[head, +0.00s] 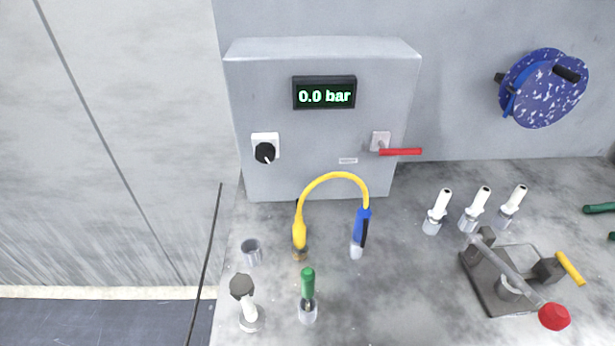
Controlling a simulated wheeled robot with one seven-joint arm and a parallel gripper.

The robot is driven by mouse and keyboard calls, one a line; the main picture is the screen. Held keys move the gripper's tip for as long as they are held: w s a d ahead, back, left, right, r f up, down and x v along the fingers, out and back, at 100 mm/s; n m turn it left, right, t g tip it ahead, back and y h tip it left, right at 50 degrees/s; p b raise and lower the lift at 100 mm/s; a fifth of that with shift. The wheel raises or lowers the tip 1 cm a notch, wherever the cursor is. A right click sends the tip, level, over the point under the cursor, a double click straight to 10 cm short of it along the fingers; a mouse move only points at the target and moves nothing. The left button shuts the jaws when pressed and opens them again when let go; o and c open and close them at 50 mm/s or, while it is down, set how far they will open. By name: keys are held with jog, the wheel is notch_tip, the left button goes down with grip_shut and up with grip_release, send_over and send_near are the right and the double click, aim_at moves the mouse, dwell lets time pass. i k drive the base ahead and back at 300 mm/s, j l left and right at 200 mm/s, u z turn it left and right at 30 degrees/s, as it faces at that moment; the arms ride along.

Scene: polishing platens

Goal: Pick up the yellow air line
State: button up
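The yellow air line (333,176) stands on the grey worktop in front of the grey control box. It arches up from a yellow end fitting (299,232) on the left to a blue handle (363,228) on the right. The yellow fitting ends in a brownish tip low at the worktop, and the blue handle has a pale lower end. My gripper is not in view.
The control box (285,90) reads 0.0 bar, with a black knob (265,152) and red lever (400,152). Near the line are a metal cup (251,252) and green-handled tool (308,282). White-nozzled pieces (440,204) and a clamp fixture (485,285) stand right.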

aim_at(299, 228)
jog(key=l, duration=0.65)
jog(key=k+l, duration=0.15)
jog(key=l, duration=0.45)
jog(key=i+u, duration=0.05)
